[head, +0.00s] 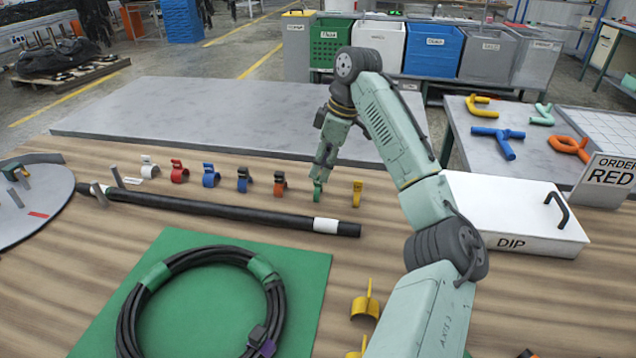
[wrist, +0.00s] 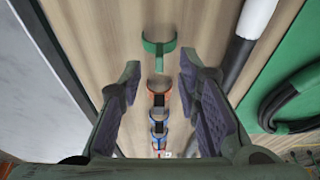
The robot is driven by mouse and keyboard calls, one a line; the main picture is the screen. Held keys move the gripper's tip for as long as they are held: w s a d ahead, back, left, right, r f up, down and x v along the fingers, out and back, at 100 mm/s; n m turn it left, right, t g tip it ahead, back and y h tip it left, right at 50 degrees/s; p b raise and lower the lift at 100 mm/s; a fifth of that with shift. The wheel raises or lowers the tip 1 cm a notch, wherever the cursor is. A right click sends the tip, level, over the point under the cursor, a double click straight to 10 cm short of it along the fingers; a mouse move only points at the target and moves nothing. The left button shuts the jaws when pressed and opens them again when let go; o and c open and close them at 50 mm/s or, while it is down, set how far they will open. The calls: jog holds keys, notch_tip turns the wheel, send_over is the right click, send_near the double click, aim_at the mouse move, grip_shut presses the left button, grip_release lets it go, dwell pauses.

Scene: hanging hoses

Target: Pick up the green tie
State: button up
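The green tie (wrist: 160,46) is a small C-shaped clip with a stem, on the wooden table. In the head view it (head: 317,190) shows just under my gripper (head: 323,172), partly hidden by it. In the wrist view my gripper (wrist: 159,74) is open and empty, with a finger on each side. The green tie lies just past the fingertips, roughly centred between them, and I see no contact.
An orange tie (head: 280,184) and a yellow tie (head: 357,193) stand on either side. A black hose (head: 200,207) lies in front. A coiled hose (head: 122,325) with green bands lies on a green mat (head: 308,300). A white DIP box (head: 515,220) is right.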

aim_at(319, 176)
jog(key=shift+x, duration=1.55)
jog(key=shift+c, duration=0.2)
grip_shut()
